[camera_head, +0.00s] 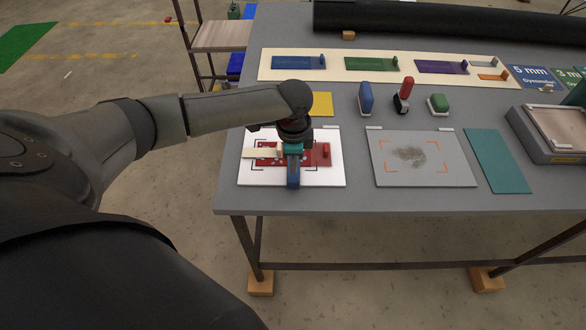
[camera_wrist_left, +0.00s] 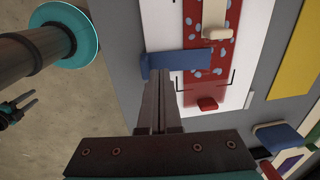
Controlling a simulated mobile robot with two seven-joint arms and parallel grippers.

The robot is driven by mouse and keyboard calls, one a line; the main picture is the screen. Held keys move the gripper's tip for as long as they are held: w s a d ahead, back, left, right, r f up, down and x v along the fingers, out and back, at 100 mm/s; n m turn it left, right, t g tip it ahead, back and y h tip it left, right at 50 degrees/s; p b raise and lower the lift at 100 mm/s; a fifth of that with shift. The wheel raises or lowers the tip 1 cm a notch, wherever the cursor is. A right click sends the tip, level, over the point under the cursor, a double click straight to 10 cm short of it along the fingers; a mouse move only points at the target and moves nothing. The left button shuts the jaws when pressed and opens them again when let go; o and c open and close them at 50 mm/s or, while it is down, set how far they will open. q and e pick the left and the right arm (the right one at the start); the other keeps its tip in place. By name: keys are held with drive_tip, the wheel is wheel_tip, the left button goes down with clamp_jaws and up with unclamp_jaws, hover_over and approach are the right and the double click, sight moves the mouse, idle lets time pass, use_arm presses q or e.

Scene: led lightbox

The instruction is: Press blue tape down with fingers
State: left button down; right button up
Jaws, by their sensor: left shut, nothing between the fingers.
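The blue tape (camera_wrist_left: 190,58) is a short strip with a raised tab at its outer end. It reaches from the white board (camera_wrist_left: 140,22) onto a red card (camera_wrist_left: 195,95) with pale blue spots; it also shows in the head view (camera_head: 293,180), in front of my wrist. My left gripper (camera_wrist_left: 160,74) is shut and empty, its fingertips at the tape's edge near the tab. I cannot tell whether they touch it. In the head view my left gripper (camera_head: 292,150) hangs over the card and hides part of it.
A grey board (camera_head: 440,165) with a brown smudge and a teal sheet (camera_head: 497,160) lie to the right.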

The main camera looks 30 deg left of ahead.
use_arm(q)
drive_tip(key=shift+f, duration=0.1)
drive_tip(key=shift+w+a+f+b, duration=0.15)
drive_tip(key=shift+f+b, duration=0.75)
drive_tip(key=shift+f, duration=1.05)
drive_tip(key=shift+f, duration=0.1)
wheel_tip(320, 180, up, 3)
drive_tip(key=p, duration=0.3)
drive_tip(key=shift+p, duration=0.35)
drive_tip(key=shift+w+a+r, duration=0.35)
drive_tip(key=shift+w+r, duration=0.25)
drive_tip(key=shift+w, duration=0.05)
drive_tip(key=shift+w+a+r, duration=0.4)
drive_tip(key=shift+w+r, duration=0.15)
drive_tip(key=shift+w, duration=0.1)
drive_tip(key=shift+w+a+r, duration=0.35)
drive_tip(key=shift+w+r, duration=0.25)
drive_tip(key=shift+w, duration=0.05)
